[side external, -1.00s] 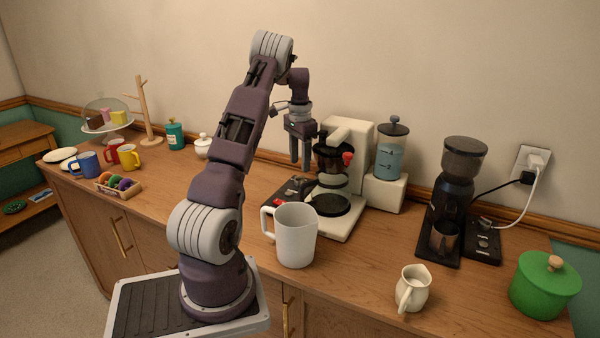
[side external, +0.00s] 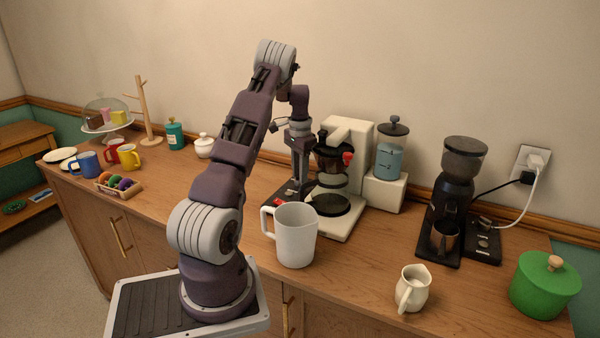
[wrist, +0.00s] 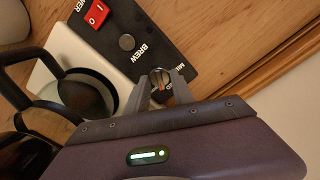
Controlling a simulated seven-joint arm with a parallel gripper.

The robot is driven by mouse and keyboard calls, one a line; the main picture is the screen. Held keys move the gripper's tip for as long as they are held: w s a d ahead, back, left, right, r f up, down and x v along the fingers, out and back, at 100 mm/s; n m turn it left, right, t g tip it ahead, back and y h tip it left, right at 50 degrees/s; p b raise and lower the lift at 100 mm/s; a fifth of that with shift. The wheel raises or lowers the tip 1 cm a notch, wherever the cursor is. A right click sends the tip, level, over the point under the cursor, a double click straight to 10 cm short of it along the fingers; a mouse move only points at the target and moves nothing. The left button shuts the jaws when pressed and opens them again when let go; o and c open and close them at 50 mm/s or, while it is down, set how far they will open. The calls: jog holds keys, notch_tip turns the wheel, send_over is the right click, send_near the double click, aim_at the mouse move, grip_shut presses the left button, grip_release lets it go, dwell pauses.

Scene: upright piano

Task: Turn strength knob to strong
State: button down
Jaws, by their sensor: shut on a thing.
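The strength knob (wrist: 160,77) is a small dark round knob with an orange-red mark. It sits at the end of the black control panel (wrist: 128,22), beside partly covered lettering that begins "MI". My gripper (wrist: 161,88) points down over the panel with one finger on each side of the knob, shut on it. The knob's lower part and much of its label are hidden by the fingers. In the side external view my gripper (side external: 298,180) is down at the panel, left of the coffee maker (side external: 346,150), and hides the knob.
On the panel, a red power switch (wrist: 97,13) and a round brew button (wrist: 127,42) lie near the knob. The glass carafe (side external: 333,180) stands just right of my gripper.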

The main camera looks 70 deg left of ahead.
jog(key=shift+m, duration=2.8)
jog(key=c, duration=1.1)
grip_release()
jog(key=shift+r, duration=0.1)
notch_tip(320, 180, up, 7)
jog(key=shift+f, duration=0.15)
